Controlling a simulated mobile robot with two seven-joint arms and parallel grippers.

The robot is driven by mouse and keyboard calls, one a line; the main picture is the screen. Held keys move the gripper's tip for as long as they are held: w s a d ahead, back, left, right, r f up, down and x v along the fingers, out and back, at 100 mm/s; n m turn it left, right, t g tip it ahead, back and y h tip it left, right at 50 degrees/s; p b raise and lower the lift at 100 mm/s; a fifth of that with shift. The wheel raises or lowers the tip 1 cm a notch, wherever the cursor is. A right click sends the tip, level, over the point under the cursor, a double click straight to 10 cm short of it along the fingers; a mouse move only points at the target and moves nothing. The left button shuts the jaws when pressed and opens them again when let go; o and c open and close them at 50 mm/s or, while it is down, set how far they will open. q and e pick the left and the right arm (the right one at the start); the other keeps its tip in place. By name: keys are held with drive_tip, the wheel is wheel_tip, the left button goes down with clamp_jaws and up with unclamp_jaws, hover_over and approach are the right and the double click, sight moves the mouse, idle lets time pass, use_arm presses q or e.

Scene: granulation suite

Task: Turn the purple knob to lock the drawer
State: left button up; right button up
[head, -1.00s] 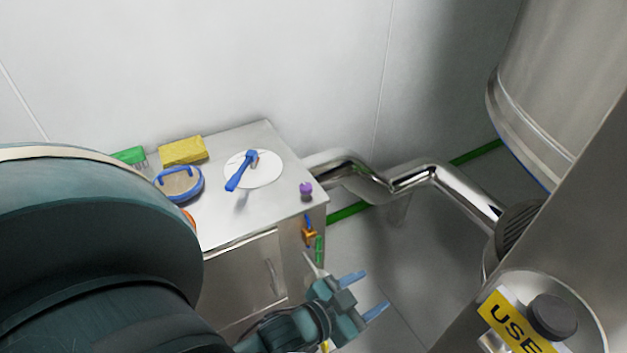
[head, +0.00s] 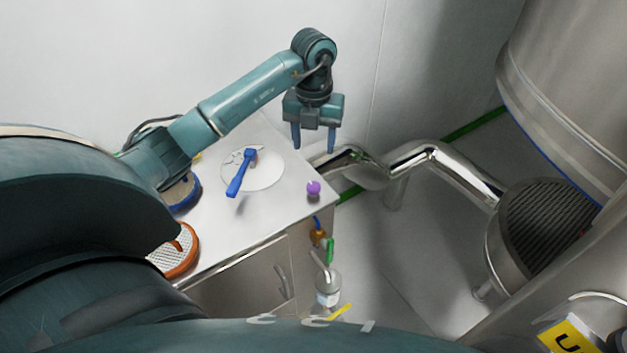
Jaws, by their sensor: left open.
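The purple knob (head: 313,188) sits on the right part of the steel cabinet's top (head: 275,205), near its right edge. The drawer front (head: 240,284) is below the top, partly hidden by my arm; I cannot tell whether it is fully shut. My left gripper (head: 314,146) is open and empty, fingers pointing down. In the picture it is above the knob, near the cabinet's back right corner, and apart from the knob. My right gripper is not in view.
A blue-handled tool (head: 240,174) lies on a white disc (head: 268,174) left of the knob. A blue-rimmed sieve (head: 183,192) and an orange-rimmed sieve (head: 178,250) are further left. A steel pipe (head: 432,158) runs right of the cabinet. A bottle (head: 327,290) stands below the valve (head: 318,236).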

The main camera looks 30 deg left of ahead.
sight(313, 186)
use_arm(q)
wheel_tip(313, 186, down, 13)
drive_tip(key=shift+r+p, duration=0.1)
drive_tip(key=shift+p, duration=0.45)
drive_tip(key=shift+c, duration=0.3)
drive_tip(key=c, duration=0.9)
